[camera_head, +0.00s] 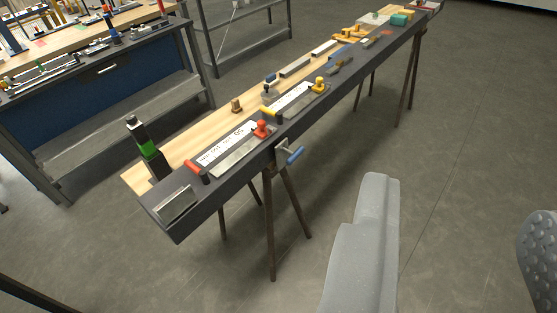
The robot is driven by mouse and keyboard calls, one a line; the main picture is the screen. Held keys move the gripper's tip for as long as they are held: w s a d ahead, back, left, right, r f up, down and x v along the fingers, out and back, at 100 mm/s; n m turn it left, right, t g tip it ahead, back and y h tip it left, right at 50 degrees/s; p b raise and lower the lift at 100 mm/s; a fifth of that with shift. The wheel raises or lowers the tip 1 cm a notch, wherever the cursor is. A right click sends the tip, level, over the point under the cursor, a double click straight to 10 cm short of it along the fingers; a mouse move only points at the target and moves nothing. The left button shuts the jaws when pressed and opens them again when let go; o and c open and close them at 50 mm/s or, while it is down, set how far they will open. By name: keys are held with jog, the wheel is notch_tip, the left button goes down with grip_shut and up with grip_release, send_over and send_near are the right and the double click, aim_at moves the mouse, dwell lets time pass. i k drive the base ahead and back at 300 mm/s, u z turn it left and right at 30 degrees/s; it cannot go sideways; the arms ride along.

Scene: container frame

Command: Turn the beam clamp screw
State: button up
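A clamp (281,153) sits on the near side of a long dark beam (232,186). The clamp has a grey metal body and a blue handle (296,155) that sticks out to the right. Its screw thread is too small to make out. My gripper (462,194) shows at the lower right as two grey fingers, the right one with a bumpy pad and cut off by the picture edge. The fingers are wide apart with only floor visible between them. The gripper appears in front of and to the right of the clamp, not touching it.
A blue-fronted workbench (100,78) stands at the left. Floor at the right is clear.

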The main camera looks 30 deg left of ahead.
aim_at(294, 157)
jog(key=u, duration=0.1)
jog(key=i, duration=1)
jog(key=z, duration=0.05)
